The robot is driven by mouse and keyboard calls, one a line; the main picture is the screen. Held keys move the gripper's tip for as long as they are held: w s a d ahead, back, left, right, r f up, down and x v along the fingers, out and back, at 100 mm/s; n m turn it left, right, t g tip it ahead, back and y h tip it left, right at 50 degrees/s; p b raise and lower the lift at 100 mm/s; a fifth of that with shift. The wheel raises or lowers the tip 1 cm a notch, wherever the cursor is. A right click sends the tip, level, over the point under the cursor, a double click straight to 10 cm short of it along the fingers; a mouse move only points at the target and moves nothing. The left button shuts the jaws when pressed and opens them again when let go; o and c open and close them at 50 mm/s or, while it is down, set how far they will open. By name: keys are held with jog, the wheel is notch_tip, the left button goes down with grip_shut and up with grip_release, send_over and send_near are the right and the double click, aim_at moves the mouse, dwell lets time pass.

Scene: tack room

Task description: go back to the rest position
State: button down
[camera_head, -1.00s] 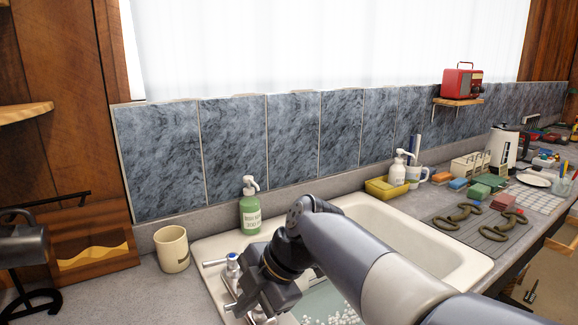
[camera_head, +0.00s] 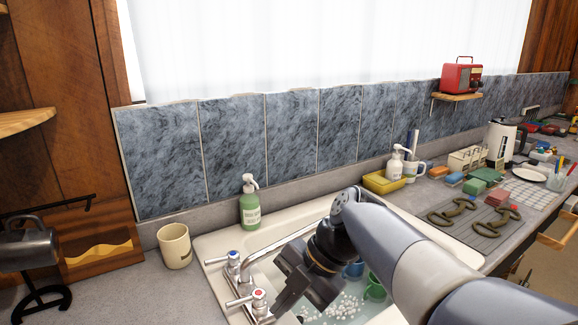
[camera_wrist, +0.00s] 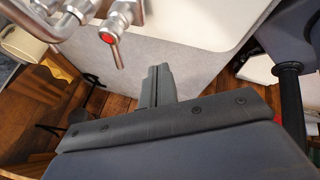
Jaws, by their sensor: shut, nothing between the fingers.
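My gripper (camera_head: 284,306) hangs over the near left part of the white sink (camera_head: 465,254), just right of the taps, pointing down. In the wrist view its two fingers (camera_wrist: 157,84) are together with nothing between them. The chrome taps, one with a blue cap (camera_head: 233,254) and one with a red cap (camera_head: 258,295), stand on the sink's left rim. The red-capped tap also shows in the wrist view (camera_wrist: 107,37), left of the fingers. My forearm hides part of the basin.
Foamy water with a green mug (camera_head: 374,288) and a blue mug (camera_head: 353,270) is in the basin. Horseshoes (camera_head: 490,222), sponges and a kettle (camera_head: 502,143) crowd the right counter.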

notch_tip(320, 180, up, 7)
jog(key=w+d+h, duration=0.1)
jog(key=w, duration=0.1)
jog(key=shift+w+d+g, duration=0.3)
jog(key=shift+d+g, duration=0.1)
jog(key=shift+f, duration=0.1)
